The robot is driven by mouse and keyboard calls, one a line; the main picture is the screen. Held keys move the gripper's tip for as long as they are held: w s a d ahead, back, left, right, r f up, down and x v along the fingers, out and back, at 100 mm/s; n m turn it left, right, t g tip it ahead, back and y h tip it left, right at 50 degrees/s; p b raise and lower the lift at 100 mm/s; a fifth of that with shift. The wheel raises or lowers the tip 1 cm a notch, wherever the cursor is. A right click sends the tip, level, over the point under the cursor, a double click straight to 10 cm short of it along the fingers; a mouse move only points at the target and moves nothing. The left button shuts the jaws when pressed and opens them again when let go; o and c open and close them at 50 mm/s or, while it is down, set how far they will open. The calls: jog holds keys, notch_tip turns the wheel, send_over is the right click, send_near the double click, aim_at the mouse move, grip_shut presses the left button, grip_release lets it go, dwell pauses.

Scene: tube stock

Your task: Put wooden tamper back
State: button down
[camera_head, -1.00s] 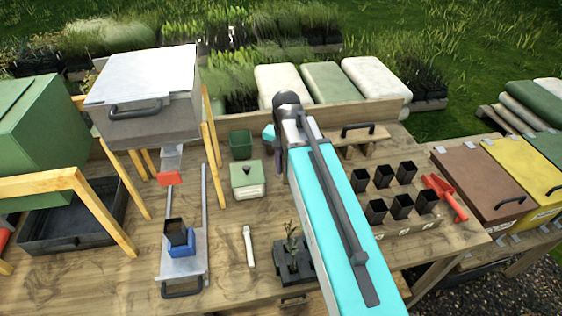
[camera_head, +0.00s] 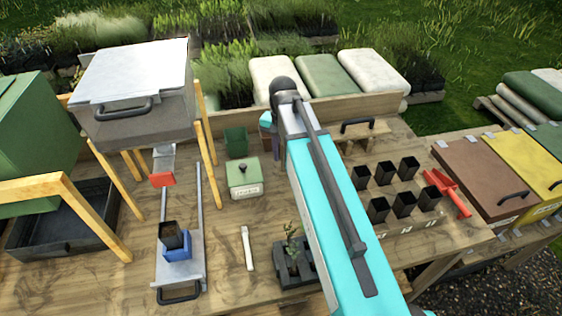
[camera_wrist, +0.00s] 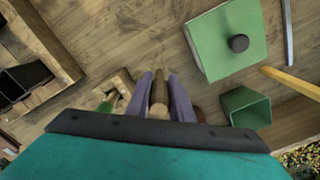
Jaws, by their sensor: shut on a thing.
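In the wrist view, my gripper (camera_wrist: 160,88) has its two purple fingers shut on the wooden tamper (camera_wrist: 160,92), a brown rod-like piece between them. The tamper's lower end is hard to make out. In the head view, the arm hides most of the gripper and the tamper. A light wooden piece with a notch (camera_wrist: 118,84) lies left of the fingers in the wrist view; I cannot tell whether it is a holder.
A green-lidded box (camera_head: 242,178) and a green pot (camera_head: 236,142) stand left of the gripper. A seedling tray (camera_head: 292,265) sits near the front. Bare bench lies around the white tool (camera_head: 247,248).

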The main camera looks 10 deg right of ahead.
aim_at(282, 161)
jog(key=shift+s+a+f+b, duration=0.1)
jog(key=shift+s+f+b, duration=0.15)
jog(key=shift+f+b, duration=0.65)
jog(key=shift+f, duration=0.65)
jog(key=shift+w+f, duration=0.1)
jog(key=shift+f, duration=0.05)
jog(key=c, duration=1.6)
grip_release()
jog(key=shift+o, duration=0.2)
notch_tip(282, 161, up, 9)
jog(key=p, duration=0.5)
jog(key=shift+p, duration=0.4)
jog(key=shift+r, duration=1.65)
